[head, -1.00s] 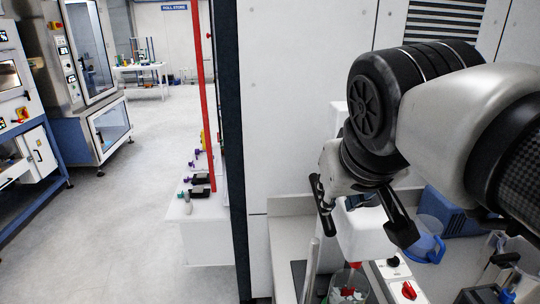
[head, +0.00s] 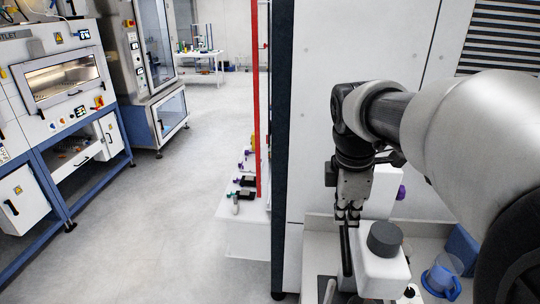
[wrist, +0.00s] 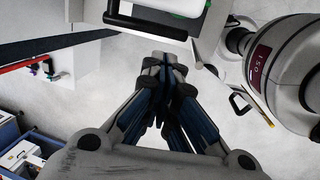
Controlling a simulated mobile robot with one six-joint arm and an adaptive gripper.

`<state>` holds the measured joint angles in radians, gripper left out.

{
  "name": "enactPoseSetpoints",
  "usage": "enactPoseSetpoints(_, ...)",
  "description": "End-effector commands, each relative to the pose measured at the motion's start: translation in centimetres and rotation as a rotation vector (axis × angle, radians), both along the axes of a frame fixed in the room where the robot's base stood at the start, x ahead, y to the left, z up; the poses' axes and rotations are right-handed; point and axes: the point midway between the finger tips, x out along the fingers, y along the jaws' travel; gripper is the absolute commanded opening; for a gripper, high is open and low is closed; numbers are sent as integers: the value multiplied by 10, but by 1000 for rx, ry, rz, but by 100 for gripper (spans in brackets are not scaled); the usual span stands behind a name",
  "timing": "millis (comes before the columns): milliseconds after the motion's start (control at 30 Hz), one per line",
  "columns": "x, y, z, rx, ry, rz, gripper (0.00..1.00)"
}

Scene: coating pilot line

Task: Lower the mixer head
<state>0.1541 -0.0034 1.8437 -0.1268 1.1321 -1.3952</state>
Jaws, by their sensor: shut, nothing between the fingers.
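The white mixer head (head: 382,270), with a round dark grey knob (head: 384,238) on top, is at the lower right of the head view. A white column (head: 384,192) stands behind it. My gripper (head: 347,218) is shut and empty, pointing down, just left of the knob in the picture. A black bar (head: 346,252) runs along the mixer head's left side below the fingertips; I cannot tell whether they touch it. In the wrist view my closed fingers (wrist: 165,62) point toward a white body with a dark handle (wrist: 146,24).
A blue jug (head: 441,278) stands on the bench right of the mixer. A tall cabinet (head: 350,70) rises behind. A red post (head: 259,100) and a white side table (head: 242,215) stand to the left. The floor (head: 170,220) left of them is clear.

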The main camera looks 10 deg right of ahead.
Motion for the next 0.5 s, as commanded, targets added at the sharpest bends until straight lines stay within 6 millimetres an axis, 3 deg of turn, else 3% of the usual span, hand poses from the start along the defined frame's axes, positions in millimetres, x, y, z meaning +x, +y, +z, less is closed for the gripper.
enactPoseSetpoints(500,14,-13,-100,1,2,-4,0)
